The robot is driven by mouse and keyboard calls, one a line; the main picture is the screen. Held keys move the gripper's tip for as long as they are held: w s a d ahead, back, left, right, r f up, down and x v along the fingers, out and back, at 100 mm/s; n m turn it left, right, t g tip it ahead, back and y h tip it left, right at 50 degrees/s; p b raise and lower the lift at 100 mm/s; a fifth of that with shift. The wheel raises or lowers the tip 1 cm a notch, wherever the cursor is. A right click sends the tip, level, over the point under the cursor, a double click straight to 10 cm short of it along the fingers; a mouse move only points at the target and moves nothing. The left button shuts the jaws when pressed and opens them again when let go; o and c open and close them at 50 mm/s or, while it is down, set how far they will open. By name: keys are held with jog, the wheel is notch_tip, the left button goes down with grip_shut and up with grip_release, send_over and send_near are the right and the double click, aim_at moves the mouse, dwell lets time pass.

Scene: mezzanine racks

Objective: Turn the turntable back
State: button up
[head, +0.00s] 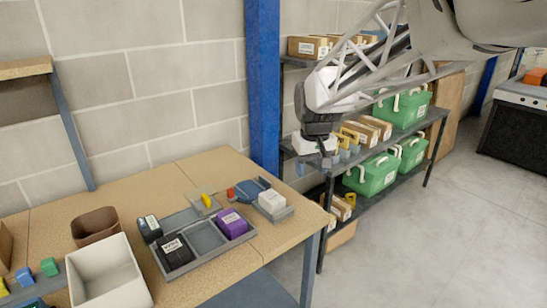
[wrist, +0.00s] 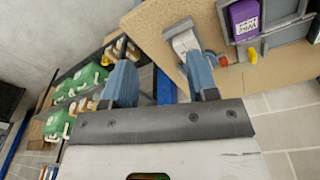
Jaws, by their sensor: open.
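A flat blue round piece (head: 250,187), which looks like the turntable, lies at the right back of the wooden table. A small red knob (head: 231,193) is at its left edge. A white box (head: 271,202) stands in a grey holder at its right front. My gripper (head: 313,166) is open and empty. It is up in the air to the right of the table, apart from the blue piece. In the wrist view my gripper (wrist: 160,80) shows two blue fingers spread wide. There the right finger hides most of the blue piece; the red knob (wrist: 222,60) and white box (wrist: 186,42) show.
A grey tray (head: 207,238) with purple and black boxes lies left of the blue piece. A yellow part (head: 207,200) sits behind the tray. A white bin (head: 106,275) stands at front left. A blue post (head: 263,90) rises behind the table; racks with green crates (head: 370,175) stand right.

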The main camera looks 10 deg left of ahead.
jog(key=w+a+f+n, duration=0.2)
jog(key=w+a+f, duration=0.4)
jog(key=w+a, duration=0.55)
jog(key=n+g, duration=0.1)
jog(key=n, duration=0.1)
send_over(230, 188)
notch_tip(230, 188, down, 10)
jog(key=shift+s+r, duration=0.1)
jog(key=shift+r, duration=0.05)
jog(key=shift+f, duration=3.9)
grip_shut()
